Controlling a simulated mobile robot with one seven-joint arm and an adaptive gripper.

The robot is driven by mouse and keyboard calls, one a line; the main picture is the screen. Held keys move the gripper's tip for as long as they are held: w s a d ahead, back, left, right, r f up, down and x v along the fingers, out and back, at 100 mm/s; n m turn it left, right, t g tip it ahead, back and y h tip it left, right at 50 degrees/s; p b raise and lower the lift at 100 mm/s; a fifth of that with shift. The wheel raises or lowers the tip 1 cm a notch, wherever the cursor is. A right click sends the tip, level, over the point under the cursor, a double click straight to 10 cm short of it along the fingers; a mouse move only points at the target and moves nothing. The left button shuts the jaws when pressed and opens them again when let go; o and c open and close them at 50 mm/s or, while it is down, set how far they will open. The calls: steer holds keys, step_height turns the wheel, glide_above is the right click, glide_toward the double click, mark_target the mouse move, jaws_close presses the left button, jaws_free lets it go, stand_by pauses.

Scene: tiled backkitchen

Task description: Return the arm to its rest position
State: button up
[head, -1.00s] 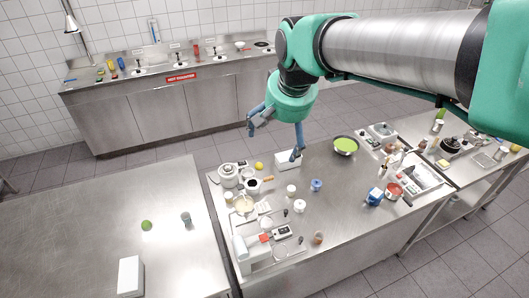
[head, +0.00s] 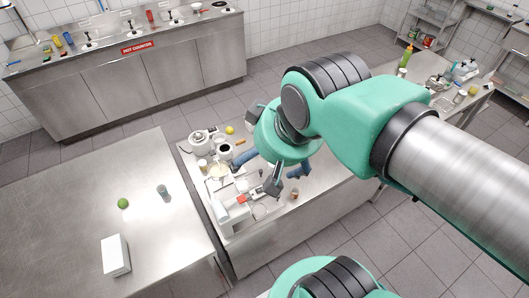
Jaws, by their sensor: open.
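My green and grey arm reaches in from the right and covers much of the middle and right of the view. No object shows between the fingers. The wrist and arm hide the counter's right part and the things there. Whether the fingers touch anything below cannot be told.
A white kettle-like pot (head: 200,140), a yellow lemon (head: 230,130) and a brown jar (head: 295,193) stand near the gripper. The left counter holds a green lime (head: 123,203), a glass (head: 162,191) and a white box (head: 115,255). Tiled floor (head: 160,118) lies clear behind.

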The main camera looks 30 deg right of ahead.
stand_by(0.3)
step_height(320, 180, down, 15)
steer(key=b, duration=1.4)
steer(key=shift+r+b, duration=0.15)
steer(key=shift+b, duration=0.25)
